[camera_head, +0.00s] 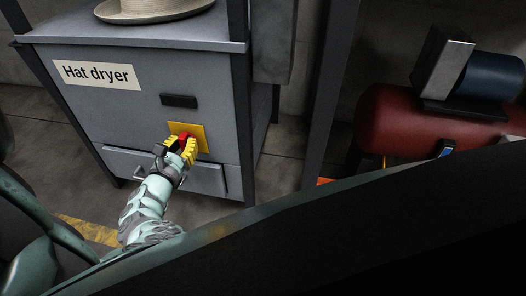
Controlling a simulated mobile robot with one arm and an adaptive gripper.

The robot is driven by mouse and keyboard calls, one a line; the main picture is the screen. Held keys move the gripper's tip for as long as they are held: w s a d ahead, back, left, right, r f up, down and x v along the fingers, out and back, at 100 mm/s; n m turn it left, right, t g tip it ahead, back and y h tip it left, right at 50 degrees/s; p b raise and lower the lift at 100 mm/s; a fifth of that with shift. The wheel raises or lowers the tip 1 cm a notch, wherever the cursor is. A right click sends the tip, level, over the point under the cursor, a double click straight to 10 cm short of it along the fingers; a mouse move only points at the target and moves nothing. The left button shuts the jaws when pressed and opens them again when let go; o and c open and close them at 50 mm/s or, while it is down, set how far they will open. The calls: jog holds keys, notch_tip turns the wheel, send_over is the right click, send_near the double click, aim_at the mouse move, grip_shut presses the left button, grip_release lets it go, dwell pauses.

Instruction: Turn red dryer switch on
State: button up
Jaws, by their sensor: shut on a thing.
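The hat dryer (70,110) is a grey metal cabinet with a white "Hat dryer" label (97,75). On its front is a yellow plate (200,131) that bears the red switch (183,136). My gripper (180,145), with yellow fingertips, is at the plate and shut on the red switch. The fingers hide most of the switch, so I cannot tell which way it is turned.
A black slot or handle (179,101) sits above the yellow plate. A drawer-like panel (205,178) lies below it. A light hat (150,10) rests on top of the dryer. A red tank (400,125) stands at the right, past a dark post (330,90).

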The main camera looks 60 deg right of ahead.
grip_shut()
